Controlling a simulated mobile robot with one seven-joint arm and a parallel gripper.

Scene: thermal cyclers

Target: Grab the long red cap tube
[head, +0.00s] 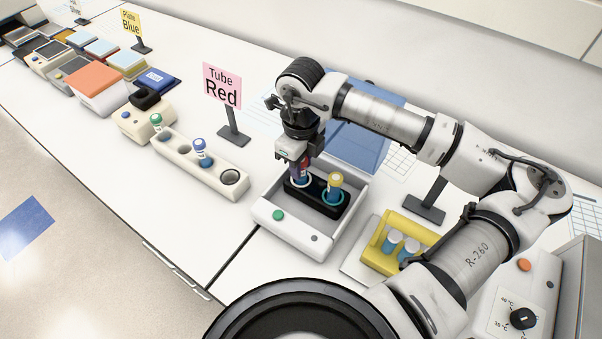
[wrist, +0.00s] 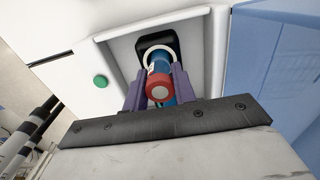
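The red cap tube (wrist: 157,88) stands in the black holder, and the wrist view looks down on its red cap. Its body shows blue beside the cap. My gripper (wrist: 162,72) points down over it, with one purple finger on each side of the tube. The fingers are very close to the tube, but I cannot tell whether they press on it. In the head view my gripper (head: 300,168) is at the left slot of the black holder (head: 318,198), and it partly hides the tube. A yellow-capped tube (head: 335,183) stands in the right slot.
The holder sits in a white device (head: 290,234) with a green button. A pale rack (head: 217,179) with blue- and green-capped tubes lies left. A pink "Tube Red" sign (head: 222,86) stands behind. A yellow rack (head: 380,258) with tubes is right, close to my arm.

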